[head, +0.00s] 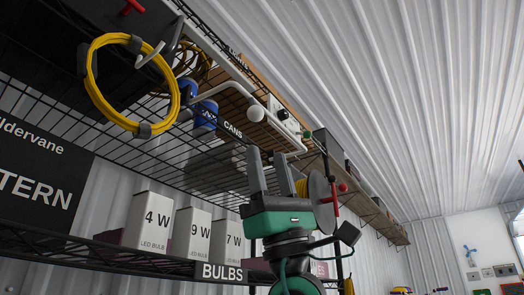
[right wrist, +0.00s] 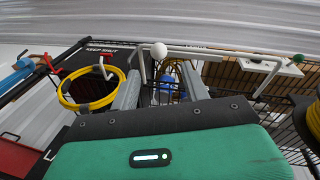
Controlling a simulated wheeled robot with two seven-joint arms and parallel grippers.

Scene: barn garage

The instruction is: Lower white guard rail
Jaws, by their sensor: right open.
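The white guard rail (head: 279,134) is a bent white bar along the front of the upper wire shelf, with a round white knob (head: 255,114) on it. In the right wrist view the rail (right wrist: 225,56) runs across beyond my fingers, and the knob (right wrist: 159,50) sits above the gap between them. My right gripper (head: 267,155) points up, open and empty, just below the rail's right part in the head view. The fingers look apart from the rail; the exact distance is unclear. My left gripper is out of view.
A coiled yellow cable (head: 98,97) hangs from a hook at the left. Blue cans (head: 205,114) stand on the upper shelf behind the rail. White bulb boxes (head: 149,224) stand on the lower shelf. Open room lies to the right.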

